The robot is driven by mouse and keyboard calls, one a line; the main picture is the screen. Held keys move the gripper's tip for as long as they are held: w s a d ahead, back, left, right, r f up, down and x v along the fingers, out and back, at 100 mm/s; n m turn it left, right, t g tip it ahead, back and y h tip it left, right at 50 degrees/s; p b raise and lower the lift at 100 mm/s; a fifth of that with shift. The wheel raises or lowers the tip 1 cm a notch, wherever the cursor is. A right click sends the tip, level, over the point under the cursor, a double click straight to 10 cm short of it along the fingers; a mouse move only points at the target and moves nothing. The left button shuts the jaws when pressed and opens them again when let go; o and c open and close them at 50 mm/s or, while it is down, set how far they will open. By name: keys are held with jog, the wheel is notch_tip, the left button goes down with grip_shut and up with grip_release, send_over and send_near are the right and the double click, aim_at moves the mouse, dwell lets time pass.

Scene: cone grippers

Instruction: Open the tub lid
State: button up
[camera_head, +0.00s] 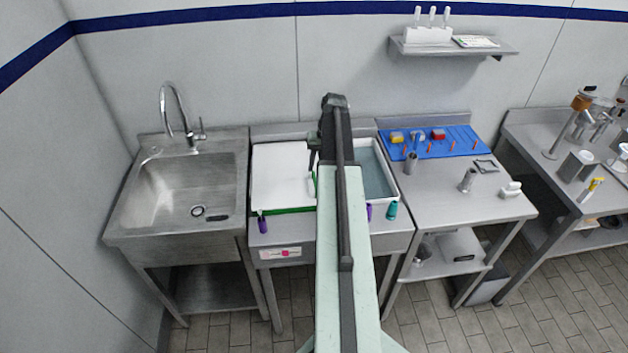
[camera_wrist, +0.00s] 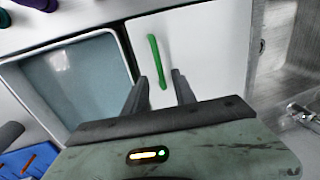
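The tub (camera_head: 378,197) is set in a steel counter, with a white rim and a grey-blue inside. Its flat white lid (camera_head: 280,175) covers the left part; the right part is uncovered. In the wrist view the lid (camera_wrist: 205,45) lies right of the open tub part (camera_wrist: 75,85). A green handle (camera_wrist: 157,60) stands on the lid near its edge; in the head view it is partly hidden by my arm. My gripper (camera_wrist: 160,76) is open, its fingers on either side of the handle's near end in the picture. I see no clear contact; height is unclear.
A steel sink (camera_head: 185,195) with a tall tap (camera_head: 175,110) is at the left. A blue mat (camera_head: 430,142) with small items lies on the table at the right. Purple and teal bottles (camera_head: 391,210) stand along the tub's front. A wall shelf (camera_head: 455,48) hangs behind.

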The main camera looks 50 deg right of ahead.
jog(key=f+b, duration=0.1)
jog(key=f, duration=0.1)
jog(key=f+b, duration=0.1)
jog(key=f, duration=0.1)
jog(key=shift+w+a+b, duration=0.25)
jog(key=shift+a+b, duration=0.05)
jog(key=shift+r, duration=0.1)
grip_shut()
dwell(0.9)
